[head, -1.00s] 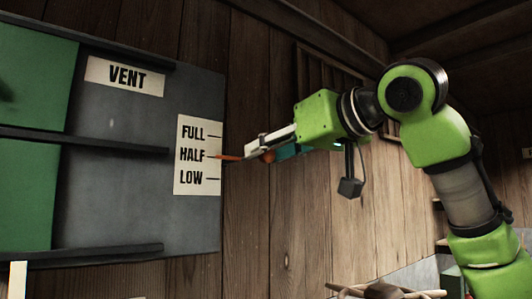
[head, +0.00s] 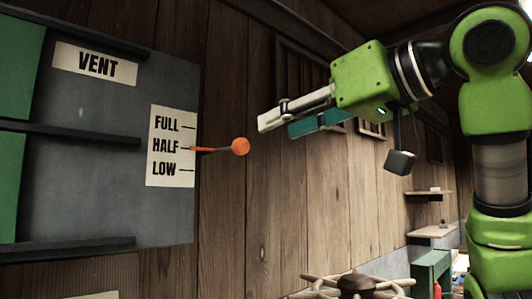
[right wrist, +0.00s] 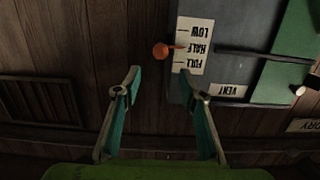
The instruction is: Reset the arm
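My right arm is green, and its right gripper (head: 275,122) is up in front of the wooden wall, to the right of the vent panel (head: 95,150). In the right wrist view the two teal fingers (right wrist: 165,75) stand wide apart with nothing between them. An orange lever with a round knob (head: 240,147) sticks out at the panel's right edge, its pointer at the HALF mark of the label (head: 170,147). The knob also shows in the right wrist view (right wrist: 160,51), beyond the fingertips and apart from them. My left gripper is not in view.
A dark wooden handwheel (head: 357,284) is at the bottom. Small shelves (head: 430,232), a green box (head: 432,270) and a red bottle (head: 437,290) are at lower right. A slatted vent (right wrist: 38,102) is in the wall. Space around the gripper is free.

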